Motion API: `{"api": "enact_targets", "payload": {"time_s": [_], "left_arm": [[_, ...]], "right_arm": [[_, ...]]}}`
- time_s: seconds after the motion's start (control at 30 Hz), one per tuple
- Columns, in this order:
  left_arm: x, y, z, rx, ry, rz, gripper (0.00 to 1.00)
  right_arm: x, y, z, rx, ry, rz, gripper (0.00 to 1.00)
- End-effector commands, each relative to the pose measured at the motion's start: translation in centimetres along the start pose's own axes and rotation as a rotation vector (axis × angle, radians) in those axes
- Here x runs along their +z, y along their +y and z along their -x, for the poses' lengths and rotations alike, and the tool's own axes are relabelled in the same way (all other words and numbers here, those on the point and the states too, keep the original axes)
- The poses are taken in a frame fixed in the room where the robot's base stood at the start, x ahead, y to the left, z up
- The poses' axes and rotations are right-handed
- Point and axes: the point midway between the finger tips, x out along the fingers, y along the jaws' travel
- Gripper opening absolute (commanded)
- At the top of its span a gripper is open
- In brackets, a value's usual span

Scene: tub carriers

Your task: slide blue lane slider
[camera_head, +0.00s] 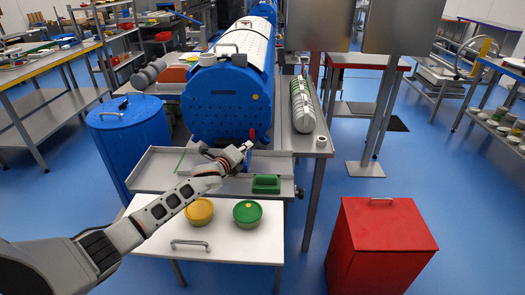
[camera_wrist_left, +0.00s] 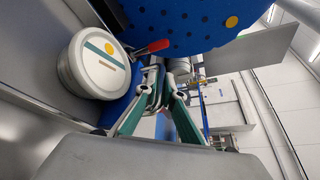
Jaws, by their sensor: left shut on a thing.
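My left gripper (camera_head: 246,147) reaches over the grey tray below the front of the big blue drum. The fingers hide much of the slider, and the exact contact is hard to see. A red handle (camera_head: 251,133) stands just beyond the fingertips; it also shows in the wrist view (camera_wrist_left: 152,47). My right gripper is not in view.
The blue perforated drum (camera_head: 227,105) rises close behind the gripper. A green block (camera_head: 266,184) sits in the grey tray (camera_head: 160,172). Yellow (camera_head: 199,211) and green (camera_head: 247,211) tubs stand on a white shelf (camera_head: 222,240). A red bin (camera_head: 380,240) stands right, a blue barrel (camera_head: 128,135) left.

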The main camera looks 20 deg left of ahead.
Motion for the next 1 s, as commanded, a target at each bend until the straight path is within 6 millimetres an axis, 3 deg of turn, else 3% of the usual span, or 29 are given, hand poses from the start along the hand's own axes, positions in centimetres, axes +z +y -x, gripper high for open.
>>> {"api": "enact_targets", "payload": {"time_s": [0.03, 0.3, 0.6, 0.8, 1.0], "left_arm": [[1.8, 0.9, 0.7, 0.006, -0.002, -0.006, 0.00], [9.0, 6.5, 3.9, 0.004, 0.000, -0.004, 0.00], [15.6, 11.7, 6.9, 0.003, 0.000, -0.002, 0.00], [18.4, 13.8, 8.1, 0.002, 0.000, 0.000, 0.00], [19.7, 14.6, 8.7, 0.001, 0.001, 0.001, 0.00]], "right_arm": [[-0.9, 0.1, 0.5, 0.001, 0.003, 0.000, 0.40], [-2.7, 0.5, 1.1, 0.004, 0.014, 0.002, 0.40], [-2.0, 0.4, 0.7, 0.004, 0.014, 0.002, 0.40], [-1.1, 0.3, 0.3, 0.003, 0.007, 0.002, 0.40], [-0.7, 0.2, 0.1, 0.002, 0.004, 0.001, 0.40]]}}
